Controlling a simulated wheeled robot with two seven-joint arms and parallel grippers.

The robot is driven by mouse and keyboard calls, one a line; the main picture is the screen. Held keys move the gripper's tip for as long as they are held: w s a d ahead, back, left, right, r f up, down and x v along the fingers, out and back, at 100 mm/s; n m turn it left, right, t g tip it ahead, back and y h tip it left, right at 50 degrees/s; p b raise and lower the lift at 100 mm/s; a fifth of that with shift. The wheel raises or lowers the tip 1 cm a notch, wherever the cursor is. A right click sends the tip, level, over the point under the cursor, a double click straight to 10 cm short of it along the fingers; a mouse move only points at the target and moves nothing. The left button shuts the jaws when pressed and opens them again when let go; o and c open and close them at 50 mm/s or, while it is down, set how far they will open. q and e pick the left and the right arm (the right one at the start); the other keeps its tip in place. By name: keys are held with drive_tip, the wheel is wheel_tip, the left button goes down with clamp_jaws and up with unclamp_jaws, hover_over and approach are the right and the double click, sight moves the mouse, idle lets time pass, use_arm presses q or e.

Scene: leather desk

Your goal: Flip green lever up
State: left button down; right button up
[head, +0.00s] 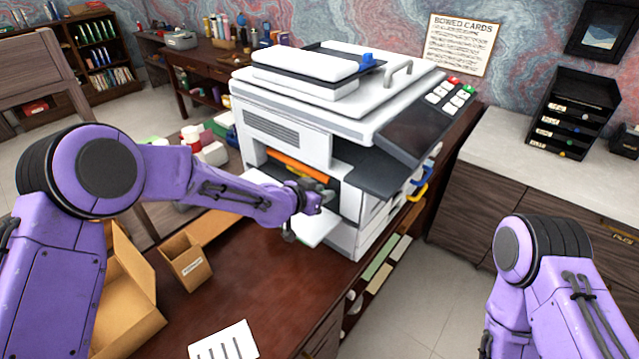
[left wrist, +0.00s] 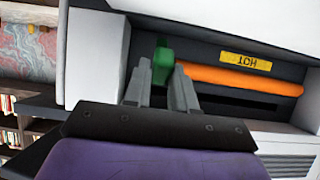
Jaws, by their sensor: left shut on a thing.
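The green lever (left wrist: 162,64) sits at the end of the orange roller (left wrist: 240,80), inside the open bay of the white copier (head: 290,95). The orange roller also shows in the head view (head: 296,165). My left gripper (left wrist: 163,78) is shut on the green lever, with one grey finger on each side of it. In the head view my left gripper (head: 320,196) reaches into the bay and largely hides the lever. The lever's lower part is hidden by the fingers. My right arm shows at the lower right, but its gripper is out of the picture.
A yellow label reading HOT (left wrist: 246,62) is beside the roller, upside down in the wrist view. Bay walls stand close around my left gripper. A small cardboard box (head: 186,262) and a white sheet (head: 224,343) lie on the desk (head: 240,290); its middle is clear.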

use_arm(q)
drive_tip(key=shift+w+d+r+g+y+p, duration=0.25)
drive_tip(key=shift+r+g+y+p, duration=0.2)
drive_tip(key=shift+p, duration=0.6)
use_arm(e)
drive_tip(key=shift+r, duration=1.55)
use_arm(q)
drive_tip(key=shift+f, duration=0.1)
drive_tip(key=c, duration=1)
unclamp_jaws()
drive_tip(key=shift+s+a+r, duration=0.2)
drive_tip(key=shift+a, duration=0.05)
drive_tip(key=b+v, duration=0.3)
drive_tip(key=v, duration=0.7)
use_arm(e)
wheel_tip(320, 180, down, 3)
drive_tip(key=shift+f, duration=0.1)
